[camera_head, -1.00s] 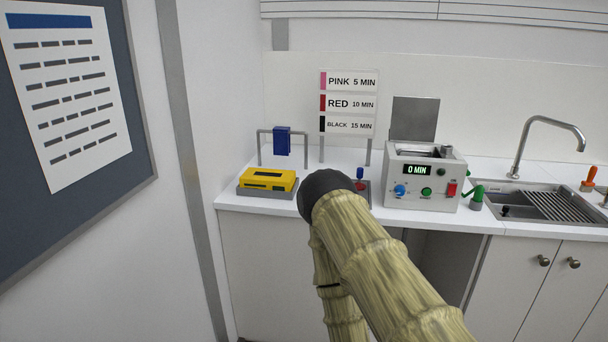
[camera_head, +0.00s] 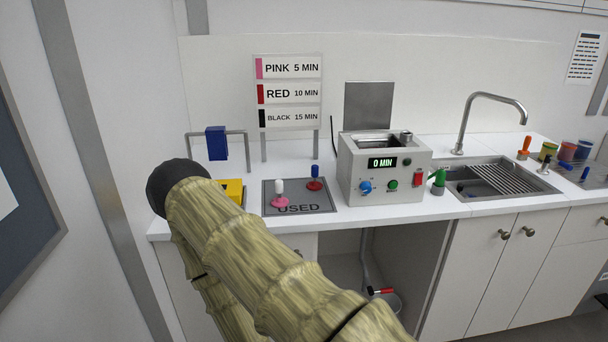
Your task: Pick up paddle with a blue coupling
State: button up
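A small upright piece with a blue top and a red base (camera_head: 315,180) stands at the back right of the grey mat marked USED (camera_head: 325,207). Another with a white top and pink base (camera_head: 279,197) stands in front of it, to its left. At the far right of the counter, a small blue piece (camera_head: 585,173) shows by the sink. I cannot tell which of these is the paddle with a blue coupling. My arm crosses the lower left of the view and ends in a dark round joint. My gripper is not visible.
A grey machine (camera_head: 385,172) reading 0 MIN stands mid-counter. A green-handled piece (camera_head: 438,180) is beside it, then the sink (camera_head: 490,180) with its tall tap. An orange-topped piece (camera_head: 524,147) and several jars (camera_head: 567,150) stand at right. A yellow box (camera_head: 232,188) is partly behind my arm.

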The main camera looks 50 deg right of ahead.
aim_at(314, 185)
jog(key=z, duration=0.6)
jog(key=i, duration=0.9)
jog(key=z, duration=0.8)
